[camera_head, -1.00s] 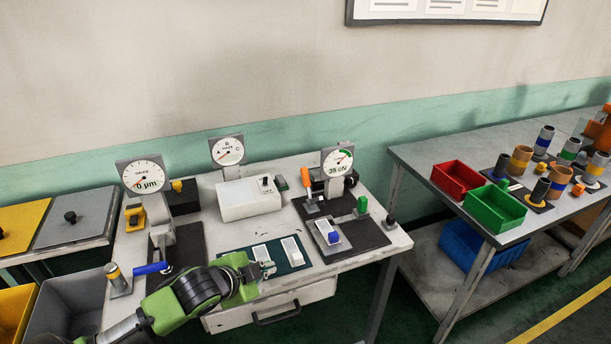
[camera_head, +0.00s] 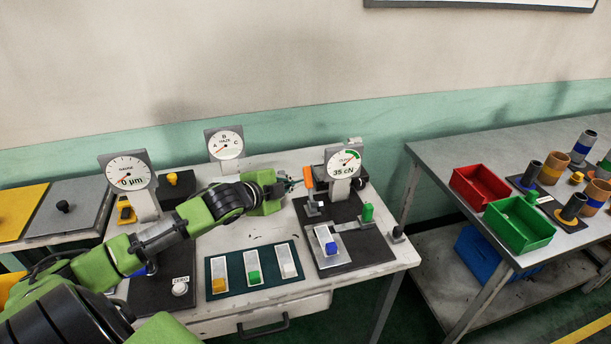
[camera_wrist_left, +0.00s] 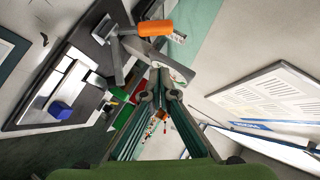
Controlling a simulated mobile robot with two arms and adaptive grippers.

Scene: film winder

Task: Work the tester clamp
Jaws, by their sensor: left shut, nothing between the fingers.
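The tester (camera_head: 342,164) has a round dial reading 35 cN and stands on a black base (camera_head: 350,250). Its clamp has an orange handle (camera_head: 308,177) that points up, with the metal clamp foot (camera_head: 313,207) below it. The orange handle (camera_wrist_left: 156,28) and its metal arm also show in the left wrist view. My left gripper (camera_head: 293,182) is shut and empty, just left of the orange handle. In the left wrist view its fingertips (camera_wrist_left: 161,72) meet below the handle in the picture. I cannot tell whether they touch it. My right gripper is out of view.
A blue block (camera_head: 331,248) on a white strip lies on the tester base, near a green knob (camera_head: 367,212). A dark mat (camera_head: 238,275) with three sample strips lies in front of my arm. A gauge (camera_head: 128,172) stands left, and red and green bins (camera_head: 519,223) stand right.

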